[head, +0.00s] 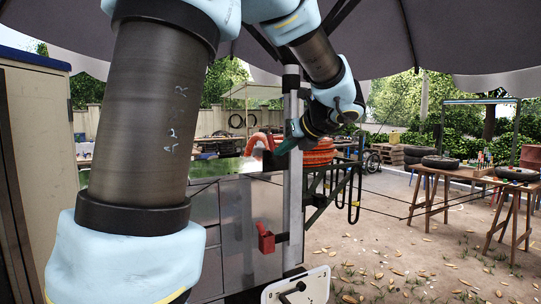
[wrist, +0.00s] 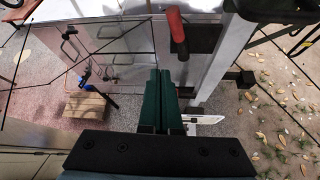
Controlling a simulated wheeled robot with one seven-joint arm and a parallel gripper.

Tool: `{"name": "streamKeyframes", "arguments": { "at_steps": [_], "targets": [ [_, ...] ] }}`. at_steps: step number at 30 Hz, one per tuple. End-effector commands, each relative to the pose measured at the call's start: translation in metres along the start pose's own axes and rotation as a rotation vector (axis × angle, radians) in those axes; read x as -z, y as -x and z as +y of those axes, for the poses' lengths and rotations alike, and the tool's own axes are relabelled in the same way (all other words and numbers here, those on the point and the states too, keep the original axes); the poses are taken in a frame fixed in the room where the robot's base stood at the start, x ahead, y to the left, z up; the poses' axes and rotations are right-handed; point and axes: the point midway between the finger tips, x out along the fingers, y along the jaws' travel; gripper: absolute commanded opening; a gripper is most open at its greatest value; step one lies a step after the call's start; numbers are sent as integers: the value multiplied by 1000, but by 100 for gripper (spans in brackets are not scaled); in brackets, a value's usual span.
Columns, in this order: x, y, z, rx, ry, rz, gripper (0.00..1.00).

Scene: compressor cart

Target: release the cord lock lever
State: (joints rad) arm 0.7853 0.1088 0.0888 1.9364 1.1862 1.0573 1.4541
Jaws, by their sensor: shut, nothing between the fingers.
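A red lever (head: 265,238), which I take to be the cord lock lever, sits beside the grey upright pole (head: 292,190) on a dark bracket. In the wrist view a red grip with a black end (wrist: 177,28), likely the same lever, shows above and slightly right of my fingertips. My gripper (head: 287,146) has dark green fingers and is near the pole, well above the lever in the head view. The fingers (wrist: 160,72) are shut together and empty, apart from the lever. The cord at the lever cannot be made out.
A metal cabinet (head: 232,212) stands behind the lever. A white plate with a dark handle (head: 298,290) is low by the pole. The dark canopy (head: 440,35) hangs overhead. Work tables (head: 450,174) stand at the right. Leaf-strewn ground (head: 400,270) is mostly open.

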Motion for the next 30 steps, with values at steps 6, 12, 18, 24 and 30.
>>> {"name": "streamKeyframes", "arguments": {
  "at_steps": [6, 12, 18, 24, 30],
  "targets": [
    [8, 21, -13, 2, 0, 0, 0],
    [9, 26, -14, 0, 0, 0, 0],
    [9, 26, -14, 0, 0, 0, 0],
    [36, 4, 4, -27, 129, 99, 0],
    [139, -47, 67, -212, 720, 427, 0]
  ]
}}
